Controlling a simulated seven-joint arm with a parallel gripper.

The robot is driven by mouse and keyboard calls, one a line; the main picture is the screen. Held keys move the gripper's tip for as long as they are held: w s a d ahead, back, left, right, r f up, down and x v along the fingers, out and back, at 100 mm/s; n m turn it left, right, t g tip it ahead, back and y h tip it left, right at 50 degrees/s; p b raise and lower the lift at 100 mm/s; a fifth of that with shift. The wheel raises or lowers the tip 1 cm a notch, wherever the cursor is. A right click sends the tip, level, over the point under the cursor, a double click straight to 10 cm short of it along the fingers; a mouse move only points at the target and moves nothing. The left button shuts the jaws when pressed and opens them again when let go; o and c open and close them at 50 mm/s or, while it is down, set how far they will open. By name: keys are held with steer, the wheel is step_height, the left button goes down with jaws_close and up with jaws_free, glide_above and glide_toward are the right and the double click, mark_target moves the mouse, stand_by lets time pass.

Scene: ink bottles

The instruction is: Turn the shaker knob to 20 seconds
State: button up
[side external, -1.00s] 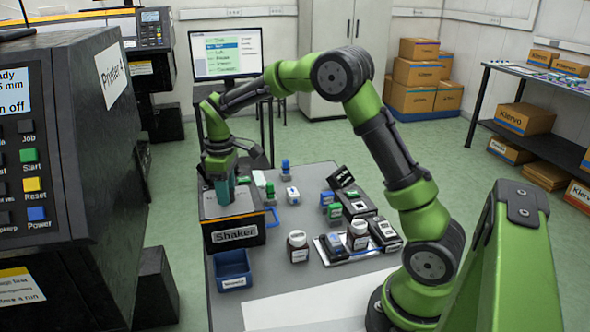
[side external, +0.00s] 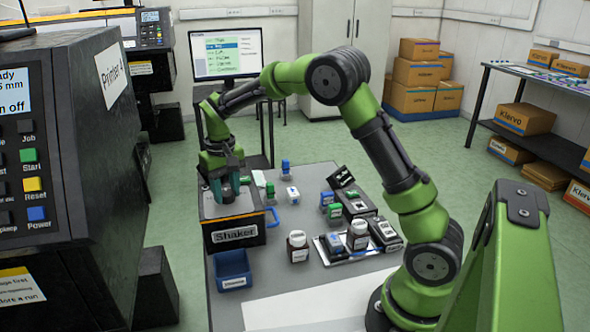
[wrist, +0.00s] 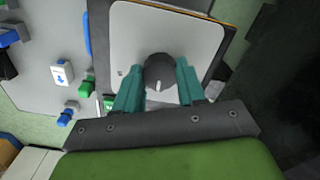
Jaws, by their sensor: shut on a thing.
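The shaker (side external: 233,231) is a dark box with a light top plate and a "Shaker" label, at the left end of the table. My gripper (side external: 226,196) is over its top plate. In the wrist view the shaker's plate (wrist: 165,27) fills the upper middle. The round dark knob (wrist: 160,72) with a white pointer mark sits between the two teal fingers of my gripper (wrist: 159,88), which are shut on it. The pointer mark faces the lower part of the wrist view. The scale marks around the knob are too small or hidden to read.
A blue bin (side external: 233,270) stands in front of the shaker. A dark printer (side external: 95,180) stands close on the left. White paper covers the table's front.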

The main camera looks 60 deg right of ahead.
mark_target(227, 192)
steer(key=shift+r+m, duration=0.1)
steer(key=shift+m, duration=0.2)
stand_by(0.4)
steer(key=o, duration=1.1)
steer(key=shift+c, duration=0.2)
step_height(227, 192, up, 17)
